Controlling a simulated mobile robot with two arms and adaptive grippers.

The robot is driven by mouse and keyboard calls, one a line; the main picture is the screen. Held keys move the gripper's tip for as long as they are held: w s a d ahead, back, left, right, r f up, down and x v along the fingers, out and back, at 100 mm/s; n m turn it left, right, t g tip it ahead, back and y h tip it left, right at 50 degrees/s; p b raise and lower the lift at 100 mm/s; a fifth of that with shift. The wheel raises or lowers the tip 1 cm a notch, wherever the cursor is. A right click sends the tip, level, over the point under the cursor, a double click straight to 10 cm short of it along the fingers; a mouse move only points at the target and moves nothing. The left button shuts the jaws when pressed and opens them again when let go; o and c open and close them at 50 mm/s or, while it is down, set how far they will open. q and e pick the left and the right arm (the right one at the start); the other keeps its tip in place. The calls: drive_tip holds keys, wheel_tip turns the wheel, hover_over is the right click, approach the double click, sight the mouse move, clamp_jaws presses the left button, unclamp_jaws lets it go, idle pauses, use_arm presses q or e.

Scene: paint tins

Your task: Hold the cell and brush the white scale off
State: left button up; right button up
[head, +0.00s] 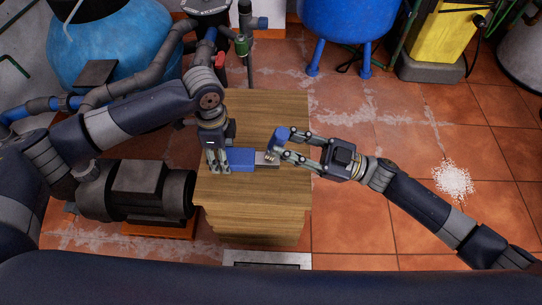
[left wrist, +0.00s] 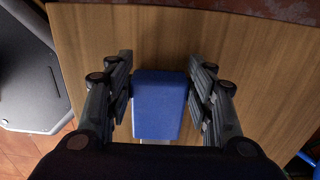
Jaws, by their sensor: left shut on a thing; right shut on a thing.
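The cell is a blue block (head: 241,159) with a grey end (head: 267,158), lying on a wooden stand. My left gripper (head: 217,168) comes down at its left end and is shut on it. In the left wrist view the blue block (left wrist: 160,103) sits between the two fingers, with a sliver of pale surface below it. My right gripper (head: 288,145) is shut on a brush with a blue handle (head: 281,134). The bristles (head: 271,153) point down at the grey end; I cannot tell if they touch. White scale on the cell cannot be made out.
The wooden stand (head: 250,205) has bare room in front of and behind the cell. A dark pump (head: 135,190) stands close on the left. Blue tanks (head: 350,15) and a yellow container (head: 440,35) stand behind. White granules (head: 454,180) lie on the tiled floor at right.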

use_arm(q)
drive_tip(key=shift+f, duration=0.1)
use_arm(e)
drive_tip(key=shift+f, duration=0.25)
drive_tip(key=shift+s+a, duration=0.45)
drive_tip(key=shift+s, duration=0.2)
idle(0.3)
drive_tip(key=w, duration=0.4)
drive_tip(key=shift+f, duration=0.15)
drive_tip(key=shift+r, duration=0.25)
drive_tip(key=shift+f, duration=0.1)
idle(0.4)
